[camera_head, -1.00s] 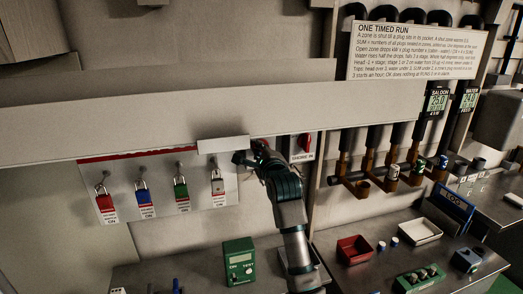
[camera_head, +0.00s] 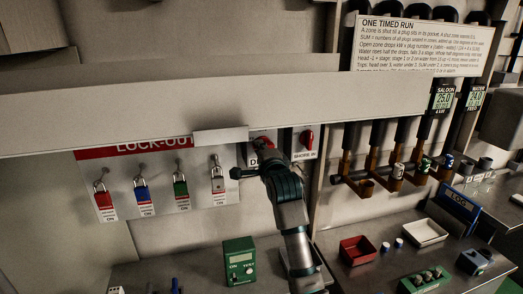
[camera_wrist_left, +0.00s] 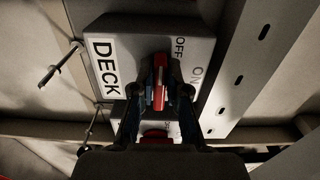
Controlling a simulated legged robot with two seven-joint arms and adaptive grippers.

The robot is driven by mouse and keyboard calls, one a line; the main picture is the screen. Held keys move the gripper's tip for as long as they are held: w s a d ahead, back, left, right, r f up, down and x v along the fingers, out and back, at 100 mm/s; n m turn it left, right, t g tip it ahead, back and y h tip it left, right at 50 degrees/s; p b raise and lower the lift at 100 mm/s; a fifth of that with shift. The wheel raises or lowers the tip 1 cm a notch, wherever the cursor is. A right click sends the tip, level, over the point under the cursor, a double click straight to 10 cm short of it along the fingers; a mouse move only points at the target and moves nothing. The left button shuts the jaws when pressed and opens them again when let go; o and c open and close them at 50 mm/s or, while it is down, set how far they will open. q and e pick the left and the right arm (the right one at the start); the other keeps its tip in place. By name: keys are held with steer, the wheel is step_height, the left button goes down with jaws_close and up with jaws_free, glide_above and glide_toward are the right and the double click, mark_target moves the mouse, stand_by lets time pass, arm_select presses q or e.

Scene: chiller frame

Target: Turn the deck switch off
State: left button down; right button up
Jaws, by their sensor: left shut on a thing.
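The deck switch box shows in the left wrist view, with a white plate (camera_wrist_left: 107,62) reading DECK and the marks OFF and ON beside a red handle (camera_wrist_left: 160,72). My left gripper (camera_wrist_left: 160,95) is shut on the red handle, with one finger on each side of it. The fingers hide part of the plate, so I cannot tell exactly which mark the handle points to. In the head view, my left gripper (camera_head: 256,172) is in front of the deck switch (camera_head: 262,142) and covers most of it. My right gripper is not in view.
Several padlocks hang on the lock-out board (camera_head: 160,165) to the left. The shore switch (camera_head: 306,138) is close on the right. A long pale beam (camera_head: 330,105) runs across above the switches. A green tester (camera_head: 239,261) and a red tray (camera_head: 357,250) stand on the counter below.

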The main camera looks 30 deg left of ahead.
arm_select(q)
steer(key=shift+f, duration=0.45)
steer(key=c, duration=1.4)
jaws_free()
steer(key=shift+o, duration=1.1)
steer(key=shift+s+r, duration=0.1)
steer(key=shift+r, duration=0.15)
steer(key=v, duration=1.2)
